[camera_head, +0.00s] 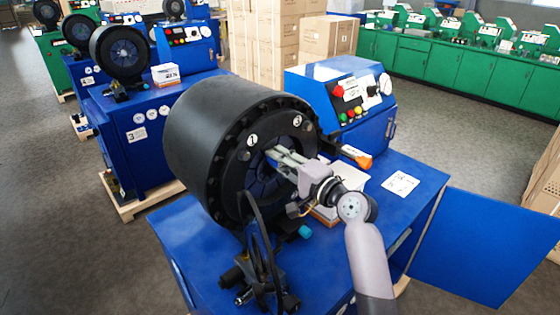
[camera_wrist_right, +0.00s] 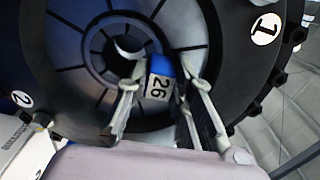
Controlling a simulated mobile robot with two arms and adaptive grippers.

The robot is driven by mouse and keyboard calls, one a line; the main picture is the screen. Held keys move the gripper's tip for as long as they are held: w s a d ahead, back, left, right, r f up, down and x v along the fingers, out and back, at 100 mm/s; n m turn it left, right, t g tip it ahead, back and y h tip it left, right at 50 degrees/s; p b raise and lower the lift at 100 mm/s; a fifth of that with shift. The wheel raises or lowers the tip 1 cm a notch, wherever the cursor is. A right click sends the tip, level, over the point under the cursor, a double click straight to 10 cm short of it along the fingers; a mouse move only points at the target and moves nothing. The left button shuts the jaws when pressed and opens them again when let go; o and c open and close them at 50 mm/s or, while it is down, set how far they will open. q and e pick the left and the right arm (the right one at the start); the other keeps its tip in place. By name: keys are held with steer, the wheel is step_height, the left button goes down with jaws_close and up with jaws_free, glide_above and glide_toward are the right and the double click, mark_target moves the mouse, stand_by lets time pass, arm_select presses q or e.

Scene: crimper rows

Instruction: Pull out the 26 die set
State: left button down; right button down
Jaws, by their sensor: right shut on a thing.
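The black crimper head (camera_head: 228,140) with its round die opening stands on a blue machine. My right gripper (camera_head: 275,156) reaches into that opening from the front. In the right wrist view its two fingers (camera_wrist_right: 163,68) are shut on the 26 die set (camera_wrist_right: 158,82), a small blue and white piece with a "26" label. The piece sits inside the crimper's ring of dark segments, low and right of the centre hole. In the head view the fingers and the opening's depth hide it. My left gripper is not in view.
An orange-tipped handle (camera_head: 357,157) sticks out right of the crimper head. A small box (camera_head: 325,214) lies below my right gripper. A black valve with hoses (camera_head: 258,275) stands in front. The blue table top (camera_head: 405,183) is mostly clear at right.

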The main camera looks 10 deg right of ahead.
stand_by(0.3)
steer(key=shift+r, duration=0.3)
steer(key=shift+d, duration=0.15)
steer(key=p+v, duration=0.2)
steer(key=v, duration=0.7)
stand_by(1.3)
steer(key=shift+s, duration=0.1)
